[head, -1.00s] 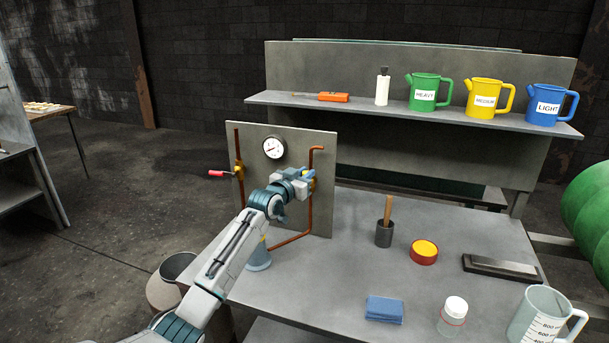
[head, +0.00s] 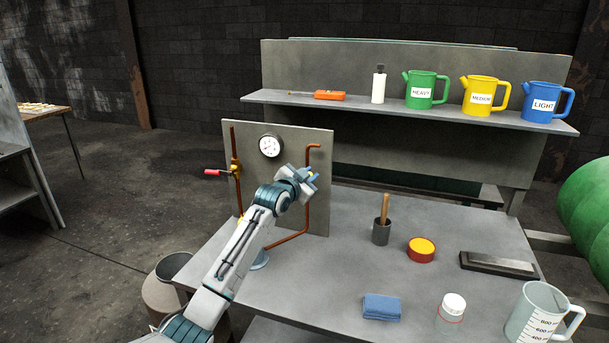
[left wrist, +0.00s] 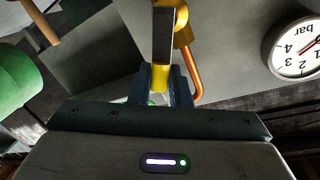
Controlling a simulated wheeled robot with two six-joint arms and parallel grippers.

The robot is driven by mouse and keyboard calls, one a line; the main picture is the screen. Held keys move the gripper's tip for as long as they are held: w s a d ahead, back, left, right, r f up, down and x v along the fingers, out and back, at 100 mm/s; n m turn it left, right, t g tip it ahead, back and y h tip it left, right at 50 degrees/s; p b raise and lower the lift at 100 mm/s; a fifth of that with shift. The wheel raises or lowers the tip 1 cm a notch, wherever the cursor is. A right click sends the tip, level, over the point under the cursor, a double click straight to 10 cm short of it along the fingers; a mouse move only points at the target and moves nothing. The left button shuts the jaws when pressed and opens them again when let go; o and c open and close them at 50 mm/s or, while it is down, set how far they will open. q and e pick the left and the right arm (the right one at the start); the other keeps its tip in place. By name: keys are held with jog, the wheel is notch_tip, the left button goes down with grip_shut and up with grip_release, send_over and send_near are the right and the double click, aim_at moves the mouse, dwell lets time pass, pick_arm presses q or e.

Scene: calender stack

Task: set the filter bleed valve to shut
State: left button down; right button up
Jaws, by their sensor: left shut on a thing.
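A grey upright panel (head: 280,130) carries copper pipes, a round gauge (head: 270,145) and two valves. The valve on the right-hand pipe has a brass body (left wrist: 184,32) and a lever with a yellow grip (left wrist: 159,78). My left gripper (head: 312,177) is at this valve, shut on the yellow grip, with a finger on each side of it in the left wrist view (left wrist: 165,86). In the head view my gripper hides most of this valve. The other valve, with a red handle (head: 212,172), sticks out left from the left-hand pipe. I see no valve labels. My right gripper is not in view.
The bench top (head: 345,215) holds a dark cup (head: 381,233) with a wooden handle, a red and yellow tin (head: 421,250), a blue cloth (head: 382,307) and a clear jug (head: 540,318). Coloured cans stand on the shelf (head: 350,107). The bench between panel and cup is clear.

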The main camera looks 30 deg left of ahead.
pick_arm(q)
jog(key=shift+w+d+f+m+g+y+p, duration=0.1)
jog(key=shift+d+f+m+g+y+p, duration=0.25)
jog(key=shift+f+m, duration=0.95)
jog(key=shift+w+d+f+m+g+y+p, duration=0.2)
jog(key=shift+d+f+m+y+p, duration=0.35)
jog(key=shift+m, duration=1.7)
jog(key=shift+w+d+f+m+g+y+p, duration=0.1)
jog(key=shift+d+f+m+g+y+p, duration=0.4)
jog(key=shift+m, duration=1.25)
jog(key=shift+s+f+t, duration=0.1)
jog(key=shift+f+t, duration=0.15)
jog(key=shift+f, duration=0.1)
jog(key=c, duration=1.5)
grip_release()
jog(key=shift+o, duration=0.5)
jog(key=shift+r, duration=0.15)
jog(key=b+v, duration=0.3)
jog(key=v, duration=0.7)
jog(key=shift+s, duration=0.35)
